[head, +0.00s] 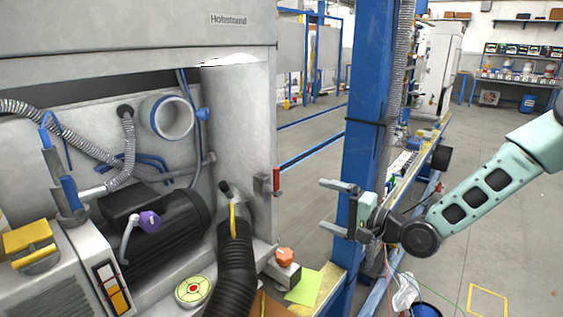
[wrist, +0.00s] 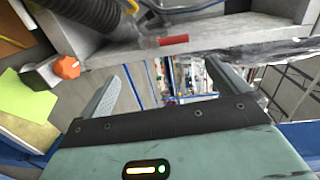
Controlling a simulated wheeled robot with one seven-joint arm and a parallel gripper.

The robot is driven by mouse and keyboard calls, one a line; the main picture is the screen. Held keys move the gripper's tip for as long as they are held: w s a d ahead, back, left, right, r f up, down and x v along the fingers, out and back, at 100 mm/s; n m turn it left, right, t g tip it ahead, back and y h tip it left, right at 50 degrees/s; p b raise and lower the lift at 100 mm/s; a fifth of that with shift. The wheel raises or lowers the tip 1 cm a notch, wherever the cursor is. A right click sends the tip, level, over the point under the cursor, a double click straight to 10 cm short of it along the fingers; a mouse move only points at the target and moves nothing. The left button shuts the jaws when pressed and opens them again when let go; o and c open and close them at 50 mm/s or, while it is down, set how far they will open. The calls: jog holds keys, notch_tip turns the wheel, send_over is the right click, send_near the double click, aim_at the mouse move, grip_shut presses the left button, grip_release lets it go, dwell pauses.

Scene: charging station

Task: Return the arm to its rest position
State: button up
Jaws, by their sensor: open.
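My gripper (head: 334,207) is open and empty in the head view, in front of the blue post. Its two fingers point left toward the grey machine housing. In the wrist view my gripper (wrist: 165,88) shows two spread fingers with nothing between them. My arm (head: 487,190) reaches in from the right edge, bent at the wrist joint. The tips are apart from the machine and the red handle (head: 276,179).
The blue post (head: 362,130) stands behind my gripper. The grey machine (head: 130,30) holds a black motor (head: 170,235) and a black hose (head: 236,265). An orange knob (head: 284,256) and a yellow-green note (head: 304,288) sit below left. Open floor (head: 520,220) lies at right.

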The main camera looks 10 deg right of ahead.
jog(key=s+a+f+n+g+h+p, duration=0.1)
jog(key=s+a+n+g+h+p, duration=0.1)
jog(key=s+a+n+g+h, duration=0.65)
jog(key=s+d+r+n+g+h+p, duration=0.1)
jog(key=s+r, duration=0.4)
jog(key=s, duration=0.8)
jog(key=s+d+r+n+g+h+p, duration=0.2)
jog(key=s+r+n, duration=0.3)
jog(key=s, duration=0.7)
jog(key=shift+s+d+r+n, duration=0.3)
jog(key=shift+s+d+n, duration=0.05)
jog(key=shift+d+n, duration=0.45)
jog(key=shift+g, duration=0.25)
